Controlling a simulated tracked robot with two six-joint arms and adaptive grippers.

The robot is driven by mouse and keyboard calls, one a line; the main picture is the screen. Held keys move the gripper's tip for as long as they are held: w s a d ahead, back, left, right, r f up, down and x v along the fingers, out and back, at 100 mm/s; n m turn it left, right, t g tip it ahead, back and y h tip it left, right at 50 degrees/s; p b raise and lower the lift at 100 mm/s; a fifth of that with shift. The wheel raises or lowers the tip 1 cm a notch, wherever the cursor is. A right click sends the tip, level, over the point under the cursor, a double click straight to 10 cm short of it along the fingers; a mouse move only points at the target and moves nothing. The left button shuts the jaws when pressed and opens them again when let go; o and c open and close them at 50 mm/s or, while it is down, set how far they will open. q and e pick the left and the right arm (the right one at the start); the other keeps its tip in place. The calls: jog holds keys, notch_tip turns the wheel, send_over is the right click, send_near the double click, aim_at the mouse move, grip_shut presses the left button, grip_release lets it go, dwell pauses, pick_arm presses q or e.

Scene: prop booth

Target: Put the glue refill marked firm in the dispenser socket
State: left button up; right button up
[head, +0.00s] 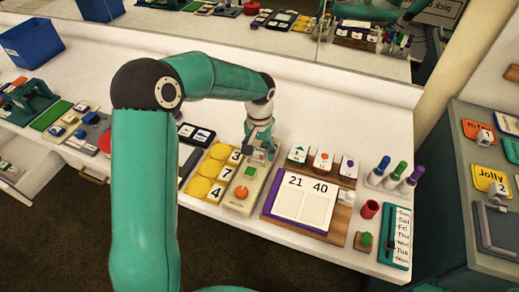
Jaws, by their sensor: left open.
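My left gripper (260,154) is open. It is low over the far end of a pale panel (235,203) with a green square and an orange round button. Whether it touches the panel or anything between its fingers is too small to tell. I cannot read the word firm on anything, so I cannot pick out the glue refill. I cannot tell which thing is the dispenser or its socket. My right gripper is not in view.
Yellow discs with number tiles (205,188) lie left of the panel. A board marked 21 and 40 (302,208) lies right of it. Capped pens (397,171) stand in a holder further right. A blue bin (31,42) is far left. A mirror runs along the back.

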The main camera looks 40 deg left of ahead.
pick_arm(q)
notch_tip(320, 180, up, 12)
dwell(0.6)
jog(key=shift+f, duration=0.1)
